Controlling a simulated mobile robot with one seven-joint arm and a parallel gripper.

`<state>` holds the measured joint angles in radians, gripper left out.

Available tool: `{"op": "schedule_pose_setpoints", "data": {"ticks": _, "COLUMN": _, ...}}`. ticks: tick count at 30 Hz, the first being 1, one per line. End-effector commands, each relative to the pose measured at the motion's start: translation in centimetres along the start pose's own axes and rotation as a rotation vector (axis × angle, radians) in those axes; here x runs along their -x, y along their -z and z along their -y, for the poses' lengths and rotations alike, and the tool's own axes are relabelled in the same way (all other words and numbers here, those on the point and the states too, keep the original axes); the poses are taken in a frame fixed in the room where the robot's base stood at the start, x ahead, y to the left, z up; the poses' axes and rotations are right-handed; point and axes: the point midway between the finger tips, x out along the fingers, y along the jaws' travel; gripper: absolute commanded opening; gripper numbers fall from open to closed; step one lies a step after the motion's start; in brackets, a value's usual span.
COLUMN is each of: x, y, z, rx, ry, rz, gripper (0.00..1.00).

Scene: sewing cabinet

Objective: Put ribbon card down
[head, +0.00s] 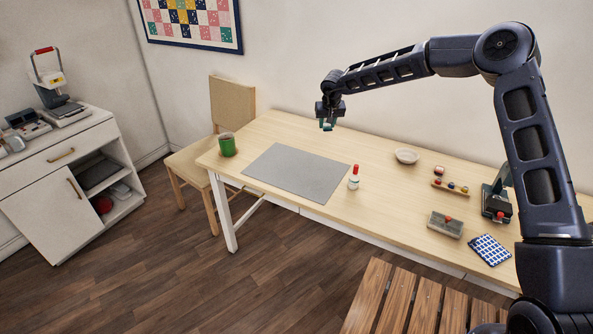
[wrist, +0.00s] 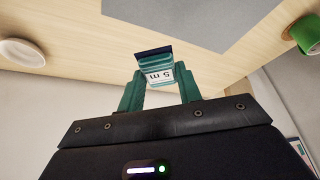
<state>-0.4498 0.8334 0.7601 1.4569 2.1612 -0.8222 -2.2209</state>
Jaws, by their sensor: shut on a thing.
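My gripper (head: 327,126) is above the back part of the light wooden table (head: 372,195), between the grey mat and the white dish in the head view. In the wrist view its two teal fingers (wrist: 160,84) are shut on the ribbon card (wrist: 157,76). The card has a white label reading "5 m" and a dark blue end. It is held clear of the tabletop. In the head view the card is too small to make out well.
A white dish (head: 405,156), spool rack (head: 451,187), grey box (head: 445,225) and blue patterned pad (head: 489,249) are further right.

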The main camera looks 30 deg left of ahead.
Motion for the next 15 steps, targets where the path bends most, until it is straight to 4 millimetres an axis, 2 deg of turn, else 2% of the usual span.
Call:
{"op": "schedule_pose_setpoints", "data": {"ticks": 1, "x": -0.3, "y": 0.3, "z": 2.3, "rx": 0.024, "ry": 0.016, "rz": 0.002, "gripper": 0.13}}
{"op": "schedule_pose_setpoints", "data": {"ticks": 3, "x": -0.5, "y": 0.6, "z": 5.0, "rx": 0.057, "ry": 0.032, "rz": 0.005, "gripper": 0.13}}
{"op": "schedule_pose_setpoints", "data": {"ticks": 7, "x": -0.9, "y": 1.0, "z": 8.9, "rx": 0.105, "ry": 0.056, "rz": 0.009, "gripper": 0.13}}
{"op": "schedule_pose_setpoints", "data": {"ticks": 12, "x": -1.1, "y": 1.1, "z": 11.7, "rx": 0.140, "ry": 0.072, "rz": 0.012, "gripper": 0.13}}
{"op": "schedule_pose_setpoints", "data": {"ticks": 15, "x": -1.6, "y": 0.9, "z": 12.3, "rx": 0.148, "ry": 0.075, "rz": 0.013, "gripper": 0.13}}
